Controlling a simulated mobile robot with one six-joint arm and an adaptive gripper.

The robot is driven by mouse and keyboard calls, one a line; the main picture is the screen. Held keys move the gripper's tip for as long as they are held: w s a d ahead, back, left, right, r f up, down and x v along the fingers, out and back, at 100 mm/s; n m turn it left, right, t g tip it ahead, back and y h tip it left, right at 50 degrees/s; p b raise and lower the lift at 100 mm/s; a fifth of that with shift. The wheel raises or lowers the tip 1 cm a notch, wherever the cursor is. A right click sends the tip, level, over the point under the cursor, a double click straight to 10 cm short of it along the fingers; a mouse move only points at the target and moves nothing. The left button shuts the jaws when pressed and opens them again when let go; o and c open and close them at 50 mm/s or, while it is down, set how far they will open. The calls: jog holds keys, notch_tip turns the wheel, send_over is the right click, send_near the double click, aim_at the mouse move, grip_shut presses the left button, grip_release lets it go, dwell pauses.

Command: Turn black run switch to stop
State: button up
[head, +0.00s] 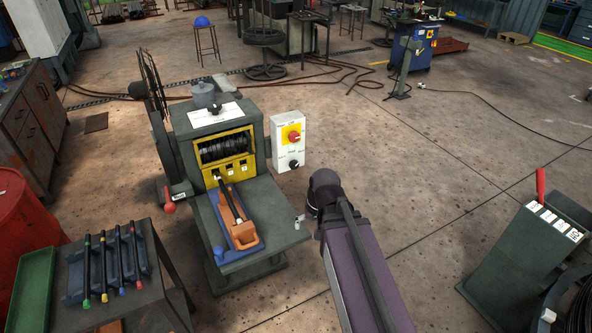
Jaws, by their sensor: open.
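The black run switch (294,164) is a small dark knob low on the front of a pale grey control box (281,146). Above it on the same box is a red knob (294,136) on a yellow plate. The box stands at the right side of the grey drum machine (213,118). The switch is too small to read its setting or labels. My arm comes up from the bottom, right of the machine, and its dark joint ends below and right of the box.
The machine's front shelf (274,205) holds an orange tool (236,222) on a blue holder. A bench (70,259) with several coloured-tip rods is at lower left. A grey stand with a red lever (540,186) is at right. Floor right of the box is clear.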

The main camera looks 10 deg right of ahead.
aim_at(295, 166)
jog(key=w+f+m+t+y+b, duration=0.2)
jog(key=w+f+m+t+b, duration=0.1)
jog(key=w+b, duration=0.4)
jog(key=w+f+m+t+y+b, duration=0.2)
jog(key=w+f+m+t+b, duration=0.1)
jog(key=w+m+b, duration=0.3)
jog(key=w+a+f+m+t+y+b, duration=0.1)
jog(key=w+f+m+t+y+b, duration=0.1)
jog(key=w+m+t+b, duration=0.3)
jog(key=shift+w+f+y+b, duration=0.2)
jog(key=shift+w+f+b, duration=0.1)
jog(key=shift+w+b, duration=0.75)
jog(key=shift+w+f+y+b, duration=0.25)
jog(key=shift+w+b, duration=0.35)
jog(key=shift+w, duration=0.85)
jog(key=w+d+f+m+t+h+b, duration=0.2)
jog(key=w+d+m+t+b, duration=0.3)
jog(key=m, duration=0.4)
jog(key=shift+w+d+f+h+b, duration=0.15)
jog(key=shift+w+d+h+b, duration=0.35)
jog(key=shift+d+b, duration=0.65)
jog(key=shift+w, duration=0.15)
jog(key=x, duration=1.3)
jog(key=shift+w+a, duration=0.25)
jog(key=shift+w, duration=0.1)
